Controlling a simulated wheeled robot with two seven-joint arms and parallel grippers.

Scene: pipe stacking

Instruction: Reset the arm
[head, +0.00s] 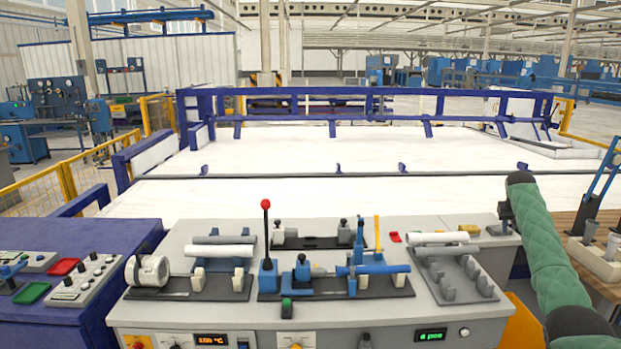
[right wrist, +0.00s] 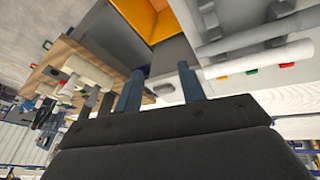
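My right gripper (head: 505,215) is a dark shape at the end of my green arm, at the right edge of the workbench. In the right wrist view its two bluish fingers (right wrist: 160,84) stand apart with nothing between them. A white pipe (head: 438,238) lies across the right rack (head: 455,280); a white pipe also shows in the right wrist view (right wrist: 260,58), right of the fingers and apart from them. Another white pipe (head: 220,251) lies on the left holder, with a grey pipe (head: 222,239) behind it. My left gripper is not in view.
The grey workbench (head: 180,325) carries a blue clamp device (head: 375,268) and a red-knobbed lever (head: 266,205). A blue console (head: 100,235) stands at left. A wooden table (head: 590,262) with white pieces stands at right. A blue-railed white platform lies behind.

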